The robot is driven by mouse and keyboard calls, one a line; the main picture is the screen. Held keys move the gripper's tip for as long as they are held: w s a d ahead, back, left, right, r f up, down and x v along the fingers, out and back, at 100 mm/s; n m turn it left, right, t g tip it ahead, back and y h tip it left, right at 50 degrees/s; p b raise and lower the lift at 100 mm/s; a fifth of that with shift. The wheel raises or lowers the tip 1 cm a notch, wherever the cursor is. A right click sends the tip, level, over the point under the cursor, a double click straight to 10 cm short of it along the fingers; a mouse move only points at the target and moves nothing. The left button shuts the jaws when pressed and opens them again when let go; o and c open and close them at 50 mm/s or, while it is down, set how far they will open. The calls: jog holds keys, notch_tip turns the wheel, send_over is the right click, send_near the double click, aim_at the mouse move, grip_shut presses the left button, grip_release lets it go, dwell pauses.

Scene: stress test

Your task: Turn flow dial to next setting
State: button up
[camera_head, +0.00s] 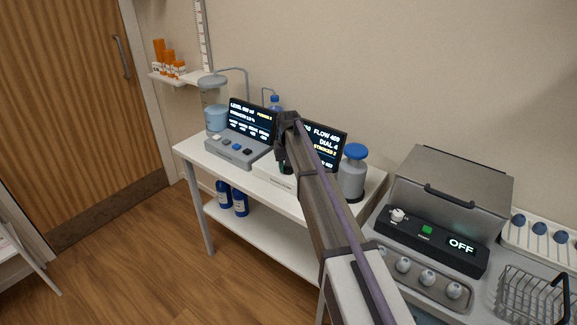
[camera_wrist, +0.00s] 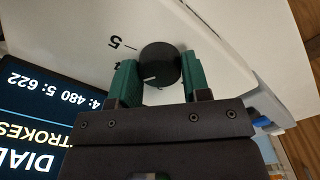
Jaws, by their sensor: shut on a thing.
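The flow dial (camera_wrist: 160,64) is a round black knob with a white pointer line, on a pale panel in the wrist view. Green finger pads of my gripper (camera_wrist: 158,82) press against it from both sides, so my gripper is shut on it. A "5" with a tick shows beside the dial; a "4" is partly hidden by the left finger. In the head view, my gripper (camera_head: 285,165) is over the white dial unit (camera_head: 272,177) and my arm hides the dial. The screen (camera_head: 325,142) behind reads FLOW 469 and DIAL 4; it also shows partly in the wrist view (camera_wrist: 35,125).
A grey console (camera_head: 238,149) with buttons and a screen stands left on the white table (camera_head: 192,149). A grey bottle with a blue cap (camera_head: 353,178) stands close right of the dial unit. A grey machine (camera_head: 450,195) reading OFF and a wire basket (camera_head: 530,298) are farther right.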

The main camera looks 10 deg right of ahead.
jog(key=n, duration=0.5)
jog(key=shift+n, duration=0.3)
dwell(0.4)
jog(key=o, duration=0.9)
notch_tip(320, 180, up, 11)
jog(key=p, duration=1.1)
jog(key=shift+f, duration=0.1)
jog(key=s+m, duration=0.2)
jog(key=s, duration=1)
jog(key=s+m, duration=0.1)
jog(key=s, duration=1.2)
jog(key=s+m, duration=0.2)
jog(key=s, duration=1.1)
jog(key=shift+m, duration=0.3)
